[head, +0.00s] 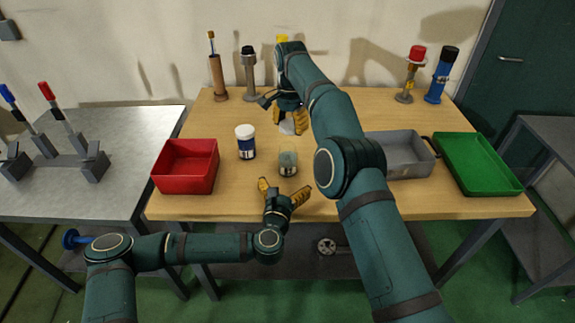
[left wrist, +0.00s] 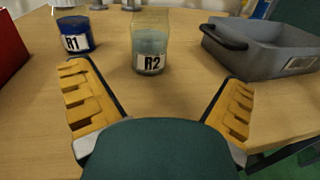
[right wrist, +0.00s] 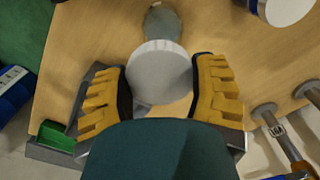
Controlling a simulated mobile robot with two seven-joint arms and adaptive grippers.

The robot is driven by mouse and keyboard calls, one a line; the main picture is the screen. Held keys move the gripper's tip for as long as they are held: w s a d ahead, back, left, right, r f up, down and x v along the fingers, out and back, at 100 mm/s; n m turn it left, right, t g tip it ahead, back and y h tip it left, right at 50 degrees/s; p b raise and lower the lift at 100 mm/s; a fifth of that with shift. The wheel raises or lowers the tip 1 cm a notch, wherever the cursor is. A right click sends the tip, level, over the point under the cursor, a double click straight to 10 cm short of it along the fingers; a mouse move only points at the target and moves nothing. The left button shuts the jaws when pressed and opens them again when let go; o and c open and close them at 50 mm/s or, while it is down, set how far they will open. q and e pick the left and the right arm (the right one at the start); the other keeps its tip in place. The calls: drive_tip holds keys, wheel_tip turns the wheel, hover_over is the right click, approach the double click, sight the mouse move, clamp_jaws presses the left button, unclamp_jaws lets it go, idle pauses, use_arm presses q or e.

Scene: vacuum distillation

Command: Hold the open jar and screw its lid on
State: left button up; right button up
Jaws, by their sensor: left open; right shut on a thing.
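The open jar R2 (head: 288,163), clear with grey-green contents, stands upright on the table. In the left wrist view the jar (left wrist: 150,50) is ahead, between the lines of my left fingers but beyond their tips. My left gripper (head: 284,188) is open and empty, just in front of the jar. My right gripper (head: 290,122) is shut on a white round lid (right wrist: 160,72), held behind the jar, apart from it. In the right wrist view the jar's top (right wrist: 161,22) shows beyond the lid.
A closed blue jar R1 (head: 246,143) with a white lid stands left of R2. A red bin (head: 186,167) is at the left, a grey tub (head: 410,158) and green tray (head: 478,163) at the right. Several upright tools line the back edge.

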sight(288, 155)
use_arm(q)
drive_tip(key=shift+w+a+r+n+y, duration=0.15)
drive_tip(key=shift+w+a+n+y, duration=0.2)
drive_tip(key=shift+a+n, duration=0.25)
drive_tip(key=shift+w+d, duration=0.1)
drive_tip(key=w, duration=0.4)
drive_tip(key=w+d, duration=0.1)
drive_tip(key=w, duration=0.6)
drive_tip(key=shift+w+d, duration=0.3)
drive_tip(key=shift+d, duration=0.05)
drive_tip(key=c, duration=1.4)
